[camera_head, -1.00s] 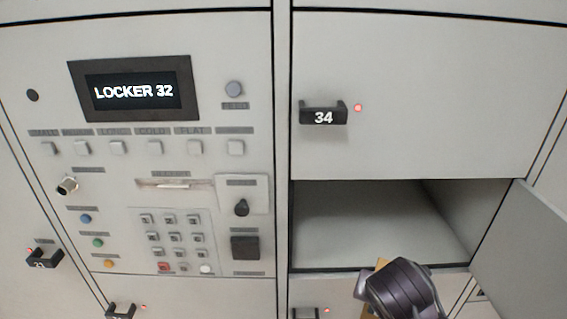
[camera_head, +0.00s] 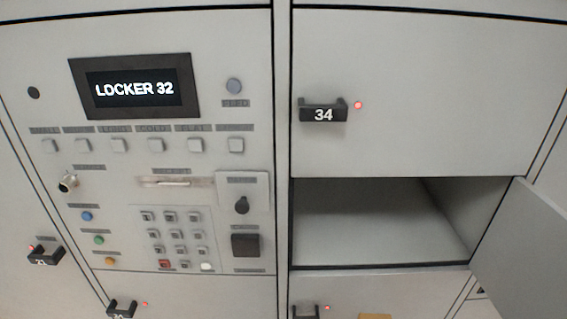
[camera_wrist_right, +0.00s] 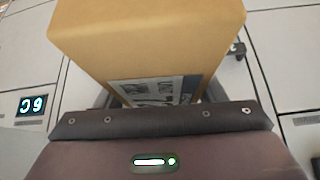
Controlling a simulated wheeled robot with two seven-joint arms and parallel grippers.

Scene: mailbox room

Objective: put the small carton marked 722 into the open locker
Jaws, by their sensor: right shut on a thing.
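The small carton (camera_wrist_right: 150,40) is tan cardboard with a printed label facing my right wrist camera; its number is cut off and I cannot read it fully. My right gripper (camera_wrist_right: 160,97) is shut on the carton, one finger at each side. In the head view only a tan edge of the carton (camera_head: 375,316) shows at the bottom, below the open locker. The open locker (camera_head: 370,225) is empty as far as I see, under door 34, with its door (camera_head: 530,250) swung out to the right. My left gripper is not in view.
A panel at left has a screen (camera_head: 135,89) reading LOCKER 32, with buttons and a keypad (camera_head: 175,238). Door 34 (camera_head: 430,90) is closed above the opening, its handle (camera_head: 323,112) sticking out. A closed door's handle (camera_head: 305,311) sits below.

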